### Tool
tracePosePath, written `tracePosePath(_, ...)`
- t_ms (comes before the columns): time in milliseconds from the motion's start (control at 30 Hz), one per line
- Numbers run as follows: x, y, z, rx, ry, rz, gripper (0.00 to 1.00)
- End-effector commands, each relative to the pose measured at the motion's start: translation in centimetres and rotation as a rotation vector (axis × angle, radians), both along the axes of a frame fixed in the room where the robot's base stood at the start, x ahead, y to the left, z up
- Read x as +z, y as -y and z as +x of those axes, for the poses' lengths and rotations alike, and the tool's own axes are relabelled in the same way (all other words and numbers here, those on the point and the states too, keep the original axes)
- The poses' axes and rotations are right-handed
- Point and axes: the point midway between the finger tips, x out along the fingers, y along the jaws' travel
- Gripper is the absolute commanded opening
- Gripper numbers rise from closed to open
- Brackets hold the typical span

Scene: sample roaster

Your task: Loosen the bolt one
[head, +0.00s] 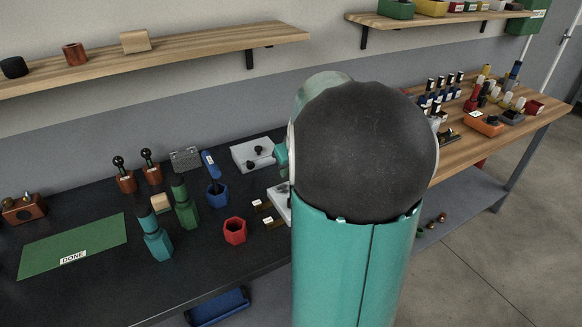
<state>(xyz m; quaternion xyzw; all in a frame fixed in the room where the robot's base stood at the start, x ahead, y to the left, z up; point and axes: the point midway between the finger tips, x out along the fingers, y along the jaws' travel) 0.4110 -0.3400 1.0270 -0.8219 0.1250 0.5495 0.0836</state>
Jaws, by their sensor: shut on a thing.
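My own teal and black arm fills the middle right of the head view and hides what lies behind it. My gripper is hidden behind the arm, so its jaws and whatever is between them cannot be seen. I cannot make out a bolt marked one. A white-grey block (245,153) with black knobs stands at the back of the dark bench, left of my arm. A second pale plate (283,190) is partly covered by my arm.
The dark bench (203,262) holds a teal bottle (157,243), a green bottle (185,211), a red hexagonal cup (235,231), a blue holder (217,195) and a green DONE mat (100,238). Wooden shelves (190,48) hang above. A wooden bench (480,146) stands right.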

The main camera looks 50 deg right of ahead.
Motion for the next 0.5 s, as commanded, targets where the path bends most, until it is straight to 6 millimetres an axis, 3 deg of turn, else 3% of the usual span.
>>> tracePosePath(500, 0.05, -0.2, 0.07, 0.34, 0.001, -0.001, 0.0)
